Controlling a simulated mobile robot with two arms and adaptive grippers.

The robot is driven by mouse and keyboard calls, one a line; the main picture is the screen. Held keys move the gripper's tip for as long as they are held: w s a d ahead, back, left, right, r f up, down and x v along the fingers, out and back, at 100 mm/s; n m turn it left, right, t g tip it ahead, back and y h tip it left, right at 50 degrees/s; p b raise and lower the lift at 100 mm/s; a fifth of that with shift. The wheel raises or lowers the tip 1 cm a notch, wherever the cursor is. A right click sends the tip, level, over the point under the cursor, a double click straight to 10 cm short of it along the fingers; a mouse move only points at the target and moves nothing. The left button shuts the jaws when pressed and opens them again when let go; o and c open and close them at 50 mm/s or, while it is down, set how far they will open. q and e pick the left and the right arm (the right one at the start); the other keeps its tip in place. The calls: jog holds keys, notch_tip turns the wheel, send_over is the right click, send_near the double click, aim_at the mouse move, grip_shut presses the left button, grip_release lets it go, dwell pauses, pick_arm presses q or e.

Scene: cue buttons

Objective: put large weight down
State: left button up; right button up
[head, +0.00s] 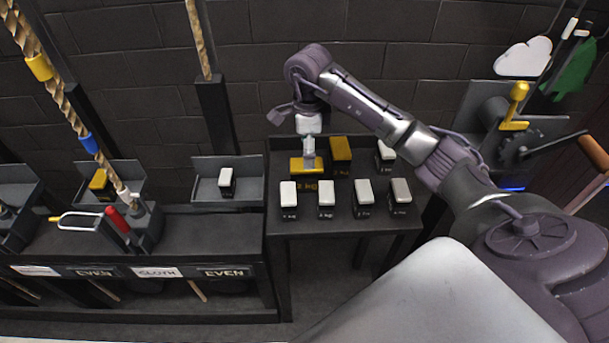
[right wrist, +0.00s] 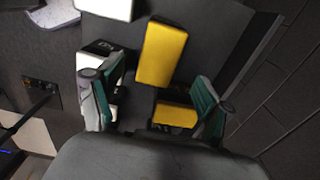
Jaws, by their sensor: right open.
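A large weight with a yellow top and dark labelled front (head: 310,166) stands on the small dark table (head: 335,222), in its back row. My right gripper (head: 308,148) points down at it from above. In the right wrist view my right gripper (right wrist: 150,92) is open, and a yellow block (right wrist: 176,115) shows between the fingers, close to the right one. A second yellow-topped weight (head: 340,150) stands beside the first; a yellow block also shows ahead of the fingers (right wrist: 163,52). The weights' undersides are hidden. My left gripper is not in view.
Several smaller white- or grey-topped weights stand in front (head: 326,193), and another stands back right (head: 385,152). A shelf with a weight (head: 226,180) is to the left, near hanging ropes (head: 82,120). A crank device (head: 510,120) stands at right.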

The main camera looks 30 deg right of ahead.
aim_at(306, 171)
notch_tip(306, 171, down, 2)
jog(key=shift+f, duration=0.75)
jog(key=f, duration=0.1)
jog(key=f+p, duration=0.1)
jog(key=f, duration=0.2)
jog(key=shift+a+f+p, duration=0.2)
jog(key=shift+a+p, duration=0.05)
jog(key=shift+p, duration=0.15)
jog(key=shift+f, duration=0.25)
grip_shut()
jog(key=shift+w+r, duration=0.15)
jog(key=shift+r, duration=0.1)
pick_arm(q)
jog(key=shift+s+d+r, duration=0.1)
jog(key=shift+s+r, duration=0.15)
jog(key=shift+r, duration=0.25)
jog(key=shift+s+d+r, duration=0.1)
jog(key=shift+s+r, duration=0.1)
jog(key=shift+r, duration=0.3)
pick_arm(e)
jog(key=shift+d, duration=0.1)
